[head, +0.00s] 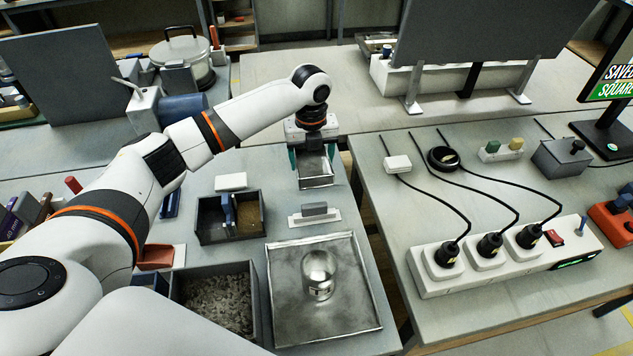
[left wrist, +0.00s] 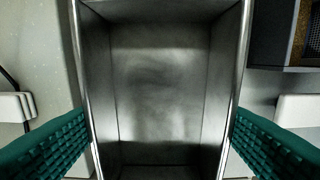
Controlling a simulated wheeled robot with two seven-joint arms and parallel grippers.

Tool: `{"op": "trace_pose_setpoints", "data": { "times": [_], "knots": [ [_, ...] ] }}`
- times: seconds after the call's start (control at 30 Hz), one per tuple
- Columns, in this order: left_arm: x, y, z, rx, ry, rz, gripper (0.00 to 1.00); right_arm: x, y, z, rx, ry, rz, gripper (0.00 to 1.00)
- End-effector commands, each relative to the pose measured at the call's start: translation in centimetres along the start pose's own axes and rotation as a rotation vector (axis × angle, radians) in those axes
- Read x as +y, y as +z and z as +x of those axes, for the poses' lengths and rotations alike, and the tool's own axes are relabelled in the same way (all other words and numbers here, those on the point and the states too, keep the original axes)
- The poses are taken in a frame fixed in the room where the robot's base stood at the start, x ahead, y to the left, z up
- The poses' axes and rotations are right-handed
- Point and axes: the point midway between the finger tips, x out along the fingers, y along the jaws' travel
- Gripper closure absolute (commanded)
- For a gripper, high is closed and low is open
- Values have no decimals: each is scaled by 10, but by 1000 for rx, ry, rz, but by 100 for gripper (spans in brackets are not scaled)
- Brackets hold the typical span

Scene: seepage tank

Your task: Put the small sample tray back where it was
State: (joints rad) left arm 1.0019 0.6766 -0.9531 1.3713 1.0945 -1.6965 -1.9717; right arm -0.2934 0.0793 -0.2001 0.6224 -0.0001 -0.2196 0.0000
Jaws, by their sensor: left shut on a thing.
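My left gripper (head: 312,156) reaches over the right-hand edge of the left bench. Its teal fingers are shut on the small metal sample tray (head: 316,176), one on each side. In the left wrist view the small sample tray (left wrist: 158,85) is empty, with bare shiny walls between the two fingers. I cannot tell whether its underside touches the bench or hangs just above it. My right gripper is not in view.
A large metal tray (head: 283,318) with a glass vessel (head: 319,272) stands in front. A divided dark box (head: 205,232), a gravel box (head: 175,292) and a grey block on a white base (head: 314,211) are nearby. A gap separates the right bench with its power strip (head: 425,285).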

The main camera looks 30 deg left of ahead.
Motion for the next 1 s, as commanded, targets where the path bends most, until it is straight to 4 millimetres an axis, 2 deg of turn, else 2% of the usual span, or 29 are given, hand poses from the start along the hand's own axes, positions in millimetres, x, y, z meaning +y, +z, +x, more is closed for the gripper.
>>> {"op": "trace_pose_setpoints", "data": {
  "times": [0.17, 0.37, 0.53, 0.9, 0.93, 1.0],
  "knots": [
    [0, 0, 27, -1, -1, -2, 63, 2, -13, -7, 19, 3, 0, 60],
    [0, 0, 43, -1, -1, -2, 63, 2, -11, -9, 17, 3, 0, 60],
    [0, 0, 66, -1, -1, -2, 63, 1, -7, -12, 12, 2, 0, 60],
    [0, 0, 74, 0, 0, -2, 63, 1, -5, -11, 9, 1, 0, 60],
    [0, 0, 74, 0, -1, -2, 26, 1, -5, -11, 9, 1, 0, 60],
    [0, 0, 74, 0, -1, -2, 14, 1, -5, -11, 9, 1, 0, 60]
  ]
}}
